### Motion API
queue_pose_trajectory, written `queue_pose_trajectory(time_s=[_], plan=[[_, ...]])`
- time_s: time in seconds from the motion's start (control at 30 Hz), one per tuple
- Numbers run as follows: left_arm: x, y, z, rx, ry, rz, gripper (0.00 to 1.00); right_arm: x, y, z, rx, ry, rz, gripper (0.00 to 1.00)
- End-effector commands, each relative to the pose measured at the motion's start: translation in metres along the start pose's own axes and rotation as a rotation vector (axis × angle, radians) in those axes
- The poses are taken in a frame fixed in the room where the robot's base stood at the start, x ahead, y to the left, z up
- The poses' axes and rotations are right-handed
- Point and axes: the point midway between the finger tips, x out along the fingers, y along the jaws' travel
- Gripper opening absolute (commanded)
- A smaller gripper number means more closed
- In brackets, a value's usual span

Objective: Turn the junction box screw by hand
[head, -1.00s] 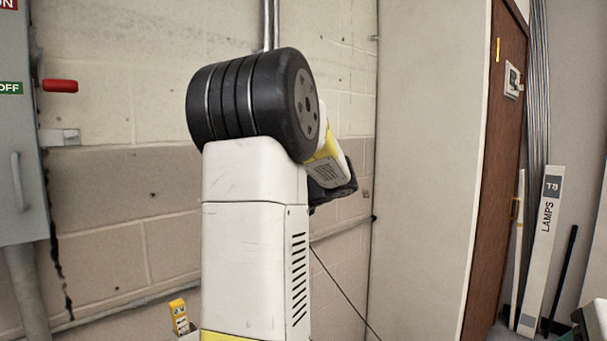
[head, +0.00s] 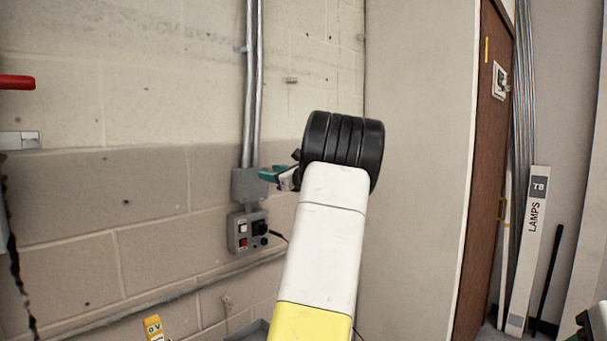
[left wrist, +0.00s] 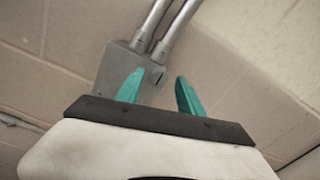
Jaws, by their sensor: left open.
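The grey junction box (head: 246,185) is on the block wall at the lower end of two vertical conduits. My left gripper (head: 270,175) is beside its right side in the head view, partly hidden by my own arm. In the left wrist view the box (left wrist: 118,72) lies beyond the two teal fingers (left wrist: 158,84), which are apart with nothing between them. A small detail (left wrist: 157,75) shows at the box's edge near the conduits; I cannot tell whether it is the screw.
A grey control box (head: 246,232) with switches and a cable is just below the junction box. Two conduits (head: 252,90) run up the wall. A yellow marker (head: 153,328) stands low at the left. A pale wall panel (head: 418,150) is to the right.

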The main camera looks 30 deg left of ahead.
Motion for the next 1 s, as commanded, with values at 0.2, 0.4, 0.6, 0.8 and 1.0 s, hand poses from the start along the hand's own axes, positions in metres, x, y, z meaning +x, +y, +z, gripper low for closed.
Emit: queue_pose_trajectory(time_s=[0.2, 0.4, 0.6, 0.8, 1.0], plan=[[0.0019, 0.0000, 0.0000, -0.001, 0.001, 0.000, 0.45, 0.0000, 0.0000, 0.0000, 0.000, 0.000, 0.000, 0.58], [0.0017, 0.0001, -0.0001, -0.001, 0.001, 0.000, 0.17, -0.0001, 0.0000, 0.0000, 0.000, 0.000, 0.000, 0.58], [0.0017, 0.0001, -0.0001, -0.001, 0.001, 0.000, 0.00, 0.0000, 0.0000, 0.0000, 0.000, 0.000, 0.000, 0.58], [0.0016, 0.0001, -0.0001, -0.017, 0.001, 0.000, 0.00, 0.0000, 0.0000, 0.0000, 0.000, 0.000, 0.000, 0.58], [0.0018, 0.0003, -0.0002, -0.094, 0.001, 0.000, 0.00, 0.0000, 0.0000, 0.0000, 0.000, 0.000, 0.000, 0.58]])
